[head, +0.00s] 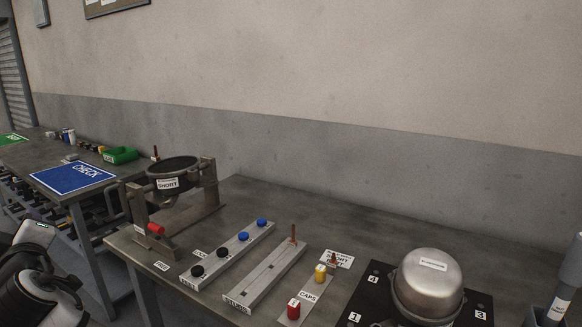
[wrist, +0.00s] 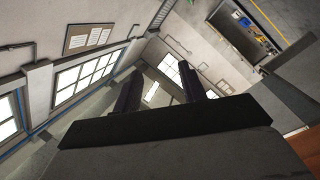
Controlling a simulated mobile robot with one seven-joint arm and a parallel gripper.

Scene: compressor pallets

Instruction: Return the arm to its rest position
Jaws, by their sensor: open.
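My gripper (wrist: 160,88) shows in the wrist view as two dark fingers set well apart, with nothing between them. It is open and empty. It faces the room's upper walls, windows and a corner, away from the workbench. In the head view the gripper itself is not visible. A white and black part of my arm (head: 40,270) shows at the lower left edge, beside the benches and apart from the things on them.
The near bench holds a dark pot in a metal stand (head: 172,172), a rack with black and blue knobs (head: 228,252), a slotted rail (head: 265,277), a caps strip (head: 308,297) and a silver dome (head: 428,284). A blue CHECK mat (head: 72,178) lies on the left bench.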

